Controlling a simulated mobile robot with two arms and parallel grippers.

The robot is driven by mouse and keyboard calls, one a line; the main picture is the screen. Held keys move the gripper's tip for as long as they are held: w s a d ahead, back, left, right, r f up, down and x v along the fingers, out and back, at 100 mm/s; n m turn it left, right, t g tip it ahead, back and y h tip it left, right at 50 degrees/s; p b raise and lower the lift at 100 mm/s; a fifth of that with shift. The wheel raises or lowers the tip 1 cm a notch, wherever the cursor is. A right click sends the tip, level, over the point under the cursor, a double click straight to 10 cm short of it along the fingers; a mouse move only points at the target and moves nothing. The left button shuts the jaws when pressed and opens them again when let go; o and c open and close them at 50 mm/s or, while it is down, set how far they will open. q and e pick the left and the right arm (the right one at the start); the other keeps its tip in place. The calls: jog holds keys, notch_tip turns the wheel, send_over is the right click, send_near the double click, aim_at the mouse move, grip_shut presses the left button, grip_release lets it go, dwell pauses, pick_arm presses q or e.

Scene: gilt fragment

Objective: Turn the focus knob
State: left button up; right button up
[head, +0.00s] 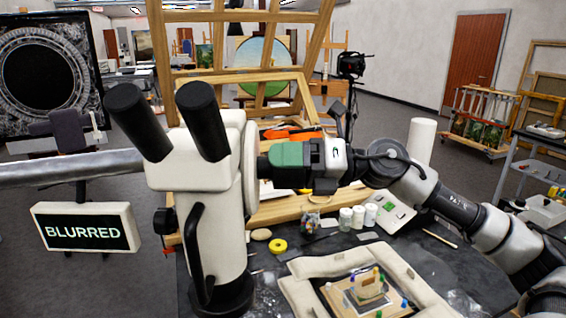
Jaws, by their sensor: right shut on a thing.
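The white microscope (205,175) stands upright at the left front of the dark table, with two black eyepieces at its top. A dark knob (165,221) shows on its left side. My right gripper (262,167) comes in from the right against the right side of the microscope head. It is shut on what appears to be the focus knob there, which its fingers mostly hide. A small sign (86,229) at left reads "BLURRED". My left gripper is out of view.
A gilt fragment (368,286) lies on a wooden board inside pale padding at the front of the table. White jars (358,216), yellow tape (278,246) and a white roll (421,140) stand behind. A wooden easel (300,95) rises at the back.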

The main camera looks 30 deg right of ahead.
jog(key=shift+m, duration=0.7)
jog(key=o, duration=0.9)
jog(key=shift+f, duration=0.1)
